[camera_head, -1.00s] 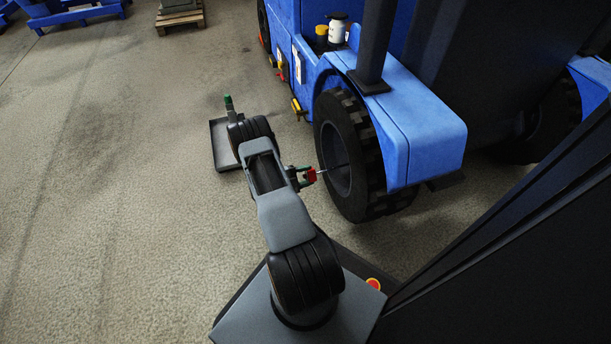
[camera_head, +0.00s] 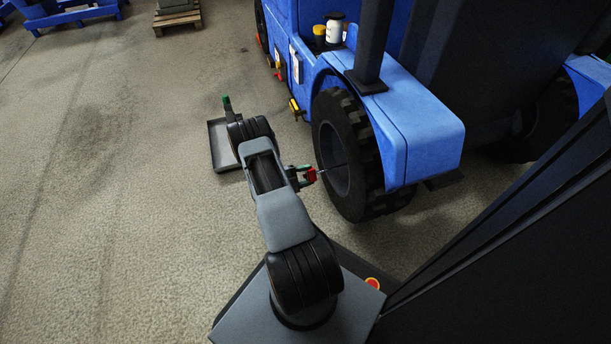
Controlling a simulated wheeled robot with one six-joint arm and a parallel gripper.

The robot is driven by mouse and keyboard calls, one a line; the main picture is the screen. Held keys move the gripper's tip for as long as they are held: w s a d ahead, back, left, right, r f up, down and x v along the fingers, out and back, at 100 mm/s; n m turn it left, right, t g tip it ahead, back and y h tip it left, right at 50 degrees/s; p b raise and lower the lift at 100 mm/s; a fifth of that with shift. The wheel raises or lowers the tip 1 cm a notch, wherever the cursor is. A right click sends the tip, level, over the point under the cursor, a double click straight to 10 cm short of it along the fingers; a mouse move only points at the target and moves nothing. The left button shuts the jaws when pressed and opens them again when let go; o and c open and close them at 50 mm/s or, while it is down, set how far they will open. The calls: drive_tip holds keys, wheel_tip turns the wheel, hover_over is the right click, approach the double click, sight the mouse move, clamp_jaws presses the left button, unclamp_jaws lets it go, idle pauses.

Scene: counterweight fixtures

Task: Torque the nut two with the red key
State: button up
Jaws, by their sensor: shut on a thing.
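The red key (camera_head: 311,176) is in my gripper (camera_head: 306,177), which is shut on its red handle. A thin grey shaft runs from the handle to the right, toward the hub of the black wheel (camera_head: 357,197). The shaft's tip lies in front of the dark hub, and I cannot tell whether it touches anything. The nuts in the hub, nut two among them, are too small and dark to make out. A green part shows just above the handle at my gripper.
The blue vehicle (camera_head: 432,137) fills the upper right, with its fender over the wheel. A dark tray (camera_head: 219,150) with a green-topped upright (camera_head: 226,103) stands left of my arm. Bottles (camera_head: 334,32) sit on the vehicle. The floor at left is clear, with a pallet (camera_head: 177,21) far back.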

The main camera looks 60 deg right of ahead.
sight(314, 172)
drive_tip(key=shift+x, duration=1.55)
idle(0.6)
idle(0.4)
drive_tip(key=m+b, duration=0.1)
drive_tip(key=m, duration=0.4)
drive_tip(key=shift+r+m, duration=0.1)
drive_tip(key=shift+m, duration=0.9)
drive_tip(key=m+b, duration=0.1)
drive_tip(key=m, duration=0.4)
drive_tip(key=shift+r, duration=0.15)
drive_tip(key=shift+w, duration=0.1)
